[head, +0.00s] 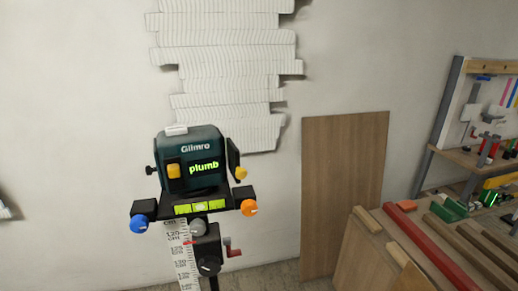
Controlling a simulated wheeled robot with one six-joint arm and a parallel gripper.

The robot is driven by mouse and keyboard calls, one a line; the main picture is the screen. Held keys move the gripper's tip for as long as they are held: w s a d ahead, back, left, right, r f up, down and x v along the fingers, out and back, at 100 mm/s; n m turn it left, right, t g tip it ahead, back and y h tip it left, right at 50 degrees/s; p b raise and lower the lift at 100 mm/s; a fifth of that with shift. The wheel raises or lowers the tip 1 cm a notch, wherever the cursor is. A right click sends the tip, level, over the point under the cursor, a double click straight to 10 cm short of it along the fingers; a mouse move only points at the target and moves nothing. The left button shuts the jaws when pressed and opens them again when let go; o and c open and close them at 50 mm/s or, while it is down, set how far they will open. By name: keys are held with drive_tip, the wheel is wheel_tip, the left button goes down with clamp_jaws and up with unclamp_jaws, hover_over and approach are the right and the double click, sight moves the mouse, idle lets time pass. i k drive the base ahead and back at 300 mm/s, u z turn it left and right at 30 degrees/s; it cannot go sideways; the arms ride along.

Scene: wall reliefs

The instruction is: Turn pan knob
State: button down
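A dark green device (188,157) marked "Glimro" stands upright on a post with a measuring scale (180,255). Its green display (204,167) reads "plumb". A black platform under it carries a yellow-green level vial (196,208). A blue knob (140,223) is at the platform's left end and an orange knob (249,207) at its right end. A grey knob (198,227) sits below the middle, and a dark knob (209,265) lower down. I cannot tell which is the pan knob. My gripper is not in view.
A red crank handle (232,250) sticks out right of the post. A brown board (343,190) leans on the wall behind. Planks and a red beam (420,246) lie at the right, near a tool rack (450,130). The floor left of the device looks clear.

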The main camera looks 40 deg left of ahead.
sight(197, 227)
drive_tip(key=u, duration=1.85)
drive_tip(key=k, duration=0.45)
drive_tip(key=u, duration=0.05)
drive_tip(key=i, duration=0.45)
drive_tip(key=z, duration=0.05)
